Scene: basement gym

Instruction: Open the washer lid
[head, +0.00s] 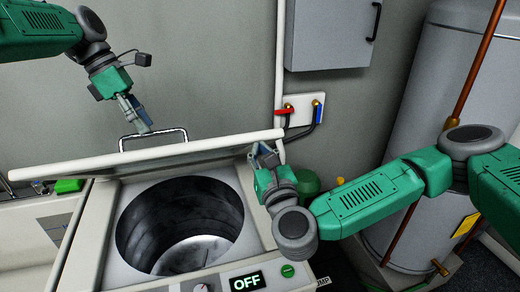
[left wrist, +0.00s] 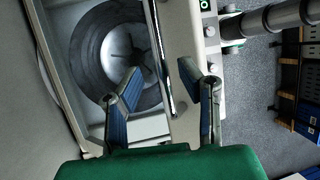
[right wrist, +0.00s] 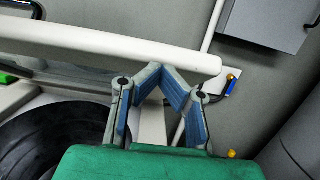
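The washer (head: 262,226) stands in the middle of the head view, its round drum (head: 180,225) exposed. Its pale lid (head: 80,170) is raised, tilted up above the opening and seen nearly edge-on. A metal handle (head: 150,134) sticks up from the lid. I cannot tell contact. My right gripper (head: 264,155) is under the lid's right end; in the right wrist view (right wrist: 160,70) its fingertips meet, holding nothing visible.
A control panel with a lit OFF display (head: 248,281) is at the washer's front. Red and blue valves (head: 302,109) and a grey cabinet (head: 332,35) are on the wall behind. A large grey tank (head: 425,90) stands at the right.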

